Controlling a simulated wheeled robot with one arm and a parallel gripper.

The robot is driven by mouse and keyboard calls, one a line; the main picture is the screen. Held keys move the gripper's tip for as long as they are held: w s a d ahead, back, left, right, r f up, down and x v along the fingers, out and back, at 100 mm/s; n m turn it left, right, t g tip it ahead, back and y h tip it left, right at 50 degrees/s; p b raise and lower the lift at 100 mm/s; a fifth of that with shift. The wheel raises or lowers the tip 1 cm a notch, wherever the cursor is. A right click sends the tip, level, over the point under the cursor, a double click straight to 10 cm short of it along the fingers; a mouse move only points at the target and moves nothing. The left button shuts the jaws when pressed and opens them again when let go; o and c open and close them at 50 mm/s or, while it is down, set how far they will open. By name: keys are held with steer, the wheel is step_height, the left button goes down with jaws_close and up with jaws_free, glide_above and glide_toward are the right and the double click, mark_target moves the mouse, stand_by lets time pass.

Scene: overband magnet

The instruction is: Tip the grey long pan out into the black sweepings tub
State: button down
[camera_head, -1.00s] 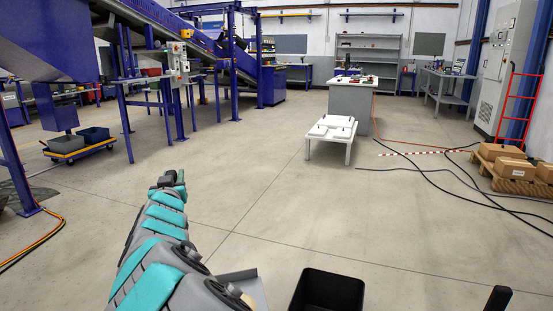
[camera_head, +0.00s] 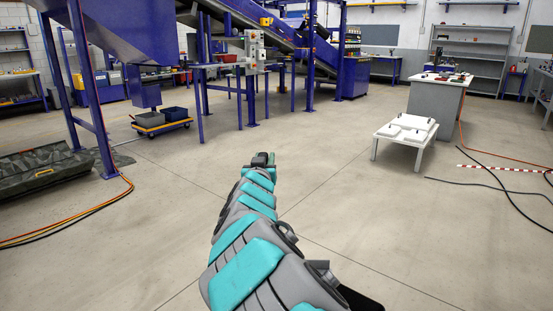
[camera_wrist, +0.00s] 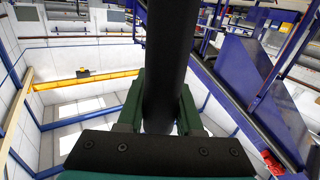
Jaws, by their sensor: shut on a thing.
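My gripper (camera_head: 262,162) is stretched out ahead, low in the head view. In the wrist view its green fingers (camera_wrist: 160,112) are shut on a thick black handle (camera_wrist: 170,50). What the handle belongs to does not show, and I cannot make out the grey long pan. A black edge (camera_head: 362,301), partly hidden by my arm, shows at the bottom of the head view; I cannot tell if it is the sweepings tub. Two dark tubs, one grey (camera_head: 149,119) and one darker (camera_head: 175,113), stand on a yellow dolly at left.
A long dark mottled trough (camera_head: 40,172) lies at far left beside a blue post (camera_head: 92,100). Orange and black cables (camera_head: 85,216) cross the floor there. A low white table (camera_head: 405,131) and grey cabinet (camera_head: 436,102) stand at right. The middle floor is clear.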

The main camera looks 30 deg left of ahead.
steer(key=w+d+m+b, duration=0.3)
steer(key=w+d+b, duration=0.2)
steer(key=d, duration=0.8)
steer(key=w+d+f+m+b, duration=0.1)
steer(key=w+d+m+b, duration=0.2)
steer(key=d, duration=1)
steer(key=w+d+f+m+b, duration=0.1)
steer(key=w+d+m+b, duration=0.2)
steer(key=w+d+b, duration=0.6)
steer(key=shift+w+d+f, duration=0.25)
steer(key=shift+w+d, duration=0.7)
steer(key=shift+d, duration=1.6)
